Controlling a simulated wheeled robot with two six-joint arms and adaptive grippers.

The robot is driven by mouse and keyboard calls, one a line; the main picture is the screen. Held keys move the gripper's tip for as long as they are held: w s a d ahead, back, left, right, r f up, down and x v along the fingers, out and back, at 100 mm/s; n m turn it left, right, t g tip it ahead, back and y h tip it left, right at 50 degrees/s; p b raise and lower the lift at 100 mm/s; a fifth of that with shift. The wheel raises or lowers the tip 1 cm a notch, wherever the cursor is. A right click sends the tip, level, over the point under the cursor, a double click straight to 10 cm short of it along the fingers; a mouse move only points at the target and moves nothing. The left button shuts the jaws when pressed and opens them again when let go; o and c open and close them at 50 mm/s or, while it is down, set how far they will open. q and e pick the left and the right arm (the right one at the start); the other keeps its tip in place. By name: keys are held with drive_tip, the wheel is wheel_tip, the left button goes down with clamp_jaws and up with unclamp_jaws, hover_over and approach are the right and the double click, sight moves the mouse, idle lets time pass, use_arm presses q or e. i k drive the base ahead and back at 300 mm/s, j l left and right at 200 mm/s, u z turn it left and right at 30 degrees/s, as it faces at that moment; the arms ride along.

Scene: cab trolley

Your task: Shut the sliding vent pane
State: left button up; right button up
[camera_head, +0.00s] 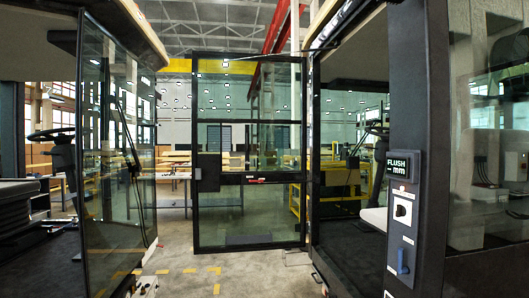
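A tall black-framed glass door (197,215) stands in the middle of the view, between two cab bodies. A dark crossbar divides its glass into an upper pane (225,95) and a larger lower part. A darker strip of glass shows just below the crossbar, right of the door's middle. I cannot tell which pane slides or whether any is open. A red handle (256,181) sits on a lower crossbar, and a dark box is on the door's left edge. Neither of my grippers is in view.
A glazed cab side (110,160) stands close on the left, another cab on the right. A dark pillar (408,110) at right carries a display (398,165) reading "FLUSH -- mm" and a blue lever (402,262). Floor with yellow markings (190,271) is open before the door.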

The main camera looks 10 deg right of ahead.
sight(263, 143)
drive_tip(key=i, duration=0.45)
drive_tip(key=i+l+u, duration=0.15)
drive_tip(key=i, duration=0.35)
drive_tip(key=i+l, duration=0.1)
drive_tip(key=i, duration=0.35)
drive_tip(key=u, duration=0.05)
